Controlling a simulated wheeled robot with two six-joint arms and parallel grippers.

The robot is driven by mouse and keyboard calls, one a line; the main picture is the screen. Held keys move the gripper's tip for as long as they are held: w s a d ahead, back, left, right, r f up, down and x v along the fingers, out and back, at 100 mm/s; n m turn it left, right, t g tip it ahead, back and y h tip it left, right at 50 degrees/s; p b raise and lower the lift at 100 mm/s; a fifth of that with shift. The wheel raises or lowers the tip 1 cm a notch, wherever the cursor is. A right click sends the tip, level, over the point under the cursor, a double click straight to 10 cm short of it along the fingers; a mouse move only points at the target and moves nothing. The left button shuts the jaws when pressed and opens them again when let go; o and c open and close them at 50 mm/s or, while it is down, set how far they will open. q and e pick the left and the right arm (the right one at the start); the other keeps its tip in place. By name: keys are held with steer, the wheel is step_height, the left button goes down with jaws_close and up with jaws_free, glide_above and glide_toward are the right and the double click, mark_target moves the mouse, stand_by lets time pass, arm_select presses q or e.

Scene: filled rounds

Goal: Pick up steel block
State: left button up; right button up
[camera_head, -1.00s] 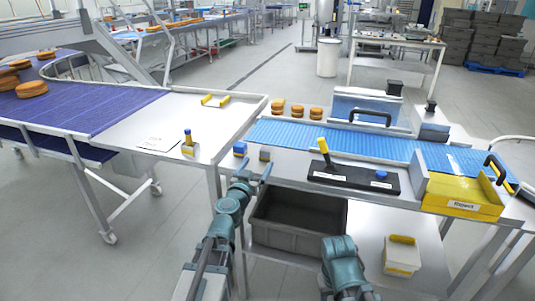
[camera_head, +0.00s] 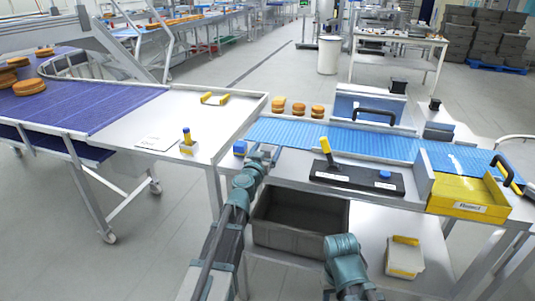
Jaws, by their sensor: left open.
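A small grey block (camera_head: 265,151), which I take for the steel block, sits near the left end of the work table, by the start of the blue belt. A blue block (camera_head: 240,147) stands just left of it. My left gripper (camera_head: 264,156) is open and right at the grey block, covering much of it. I cannot tell whether the fingers touch it or stand on both sides. My right arm shows at the bottom, but its gripper is not in view.
A yellow bin (camera_head: 468,195) stands further right. A grey crate (camera_head: 300,222) sits below the table. Round loaves (camera_head: 298,109) stand behind the belt.

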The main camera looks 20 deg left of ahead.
arm_select(q)
steer(key=shift+s, duration=0.1)
jaws_close()
stand_by(0.3)
steer(key=shift+r, duration=0.2)
arm_select(e)
steer(key=shift+r, duration=0.25)
